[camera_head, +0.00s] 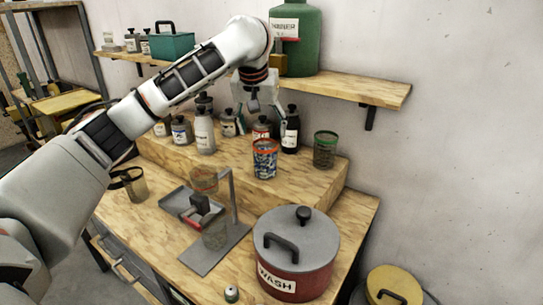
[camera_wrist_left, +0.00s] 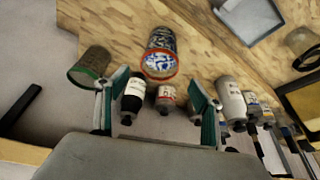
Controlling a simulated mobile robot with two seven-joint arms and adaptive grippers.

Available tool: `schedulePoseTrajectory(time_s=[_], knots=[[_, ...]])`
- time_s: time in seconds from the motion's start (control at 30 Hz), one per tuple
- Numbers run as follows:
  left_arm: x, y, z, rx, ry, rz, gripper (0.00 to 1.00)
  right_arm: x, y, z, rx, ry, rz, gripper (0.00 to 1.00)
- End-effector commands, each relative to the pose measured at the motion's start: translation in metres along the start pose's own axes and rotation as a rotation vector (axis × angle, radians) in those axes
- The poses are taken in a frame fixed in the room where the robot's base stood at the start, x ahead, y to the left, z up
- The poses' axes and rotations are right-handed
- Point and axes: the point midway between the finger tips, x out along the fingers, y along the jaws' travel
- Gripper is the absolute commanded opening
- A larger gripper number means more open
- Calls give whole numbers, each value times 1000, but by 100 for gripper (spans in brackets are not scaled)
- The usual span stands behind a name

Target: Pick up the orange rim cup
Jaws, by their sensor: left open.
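The orange rim cup (camera_head: 265,162), with a blue and white pattern, stands upright on the raised wooden step, near its front edge. In the left wrist view the cup (camera_wrist_left: 161,47) lies ahead, between the directions of the two fingers. My left gripper (camera_head: 256,106) is open and empty, above and behind the cup and apart from it. In the left wrist view its green-padded fingers (camera_wrist_left: 158,84) are spread wide. My right gripper is not in view.
A green rim cup (camera_head: 325,152) stands right of the orange one. Several bottles, among them a white one (camera_head: 204,132) and a dark one (camera_head: 291,132), stand close behind. A shelf (camera_head: 345,88) bears a green canister (camera_head: 297,40). A red WASH pot (camera_head: 297,272) stands in front.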

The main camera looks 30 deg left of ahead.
Motion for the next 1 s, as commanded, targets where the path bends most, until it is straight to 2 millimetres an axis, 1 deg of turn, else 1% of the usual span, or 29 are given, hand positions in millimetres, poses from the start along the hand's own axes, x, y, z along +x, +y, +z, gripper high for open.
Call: schedulePoseTrajectory(time_s=[0.03, 0.17, 0.27, 0.5, 0.6, 0.7, 0.9, 0.93, 0.97, 1.0], knots=[[7, 1, 2, 0, -5, 0, 67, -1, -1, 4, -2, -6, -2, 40], [20, 1, 2, 1, -5, 1, 67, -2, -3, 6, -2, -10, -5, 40], [28, 2, 2, 1, -5, 2, 67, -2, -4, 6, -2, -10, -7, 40], [61, 3, 1, 0, -6, 1, 67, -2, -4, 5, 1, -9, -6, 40], [70, 3, 1, 0, -5, 1, 67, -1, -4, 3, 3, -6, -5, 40], [74, 2, 0, 0, -2, 0, 67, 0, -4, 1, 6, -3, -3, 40], [74, 2, 0, 0, -2, 0, 67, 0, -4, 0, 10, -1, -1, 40], [74, 2, 0, 0, -2, 0, 62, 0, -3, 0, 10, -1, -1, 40], [74, 2, 0, 0, -2, 0, 54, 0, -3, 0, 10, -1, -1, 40], [74, 2, 0, 0, -2, 0, 43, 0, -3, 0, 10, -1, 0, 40]])
